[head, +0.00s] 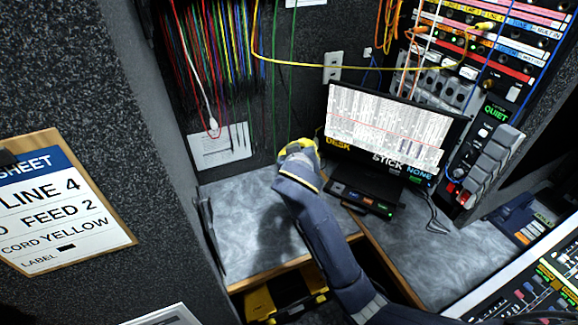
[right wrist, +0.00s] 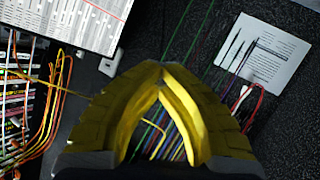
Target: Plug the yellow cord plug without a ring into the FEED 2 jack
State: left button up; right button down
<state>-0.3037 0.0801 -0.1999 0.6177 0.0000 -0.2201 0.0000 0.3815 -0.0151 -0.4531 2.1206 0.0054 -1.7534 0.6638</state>
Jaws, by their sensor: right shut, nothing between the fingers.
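A yellow cord (head: 370,67) hangs down at the top of the head view, then bends and runs right to the patch panel (head: 520,60). A yellow plug (head: 486,25) shows on the panel. Whether it has a ring, and whether it belongs to this cord, is too small to tell. The FEED 2 jack cannot be made out. My right gripper (head: 299,149) is over the grey worktop, left of the monitor, below the cord. In the right wrist view its yellow fingertips (right wrist: 163,70) meet with nothing between them. My left gripper is out of view.
A clipboard (head: 65,205) at left reads LINE 4, FEED 2, CORD YELLOW. Many coloured cords (head: 215,50) hang on the back wall. The monitor (head: 388,125) stands between my gripper and the panel. Orange cords (head: 390,30) hang by the panel. The worktop (head: 235,220) left of my arm is clear.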

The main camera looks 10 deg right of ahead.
jog(key=w+d+r+m+g+h, duration=0.2)
jog(key=w+d+r+m+h, duration=0.1)
jog(key=w+d+r+m, duration=0.25)
jog(key=w+d+r+m+g+h, duration=0.1)
jog(key=w+d+r+m+h, duration=0.15)
jog(key=w+d+r, duration=0.5)
jog(key=d+r+m+g+h, duration=0.4)
jog(key=d+r+m+g, duration=0.2)
jog(key=d+r, duration=0.8)
jog(key=d+m, duration=0.2)
jog(key=d, duration=0.2)
jog(key=shift+d, duration=0.15)
jog(key=shift+w+d+r, duration=0.1)
jog(key=shift+d, duration=0.05)
jog(key=shift+w+d, duration=0.25)
jog(key=shift+d, duration=0.6)
jog(key=shift+w+d, duration=0.2)
jog(key=shift+d, duration=0.7)
jog(key=shift+w+d, duration=0.25)
jog(key=shift+d, duration=0.6)
jog(key=shift+s+d+f+m+g, duration=0.15)
jog(key=shift+s+f+m+g, duration=0.35)
jog(key=shift+m, duration=0.2)
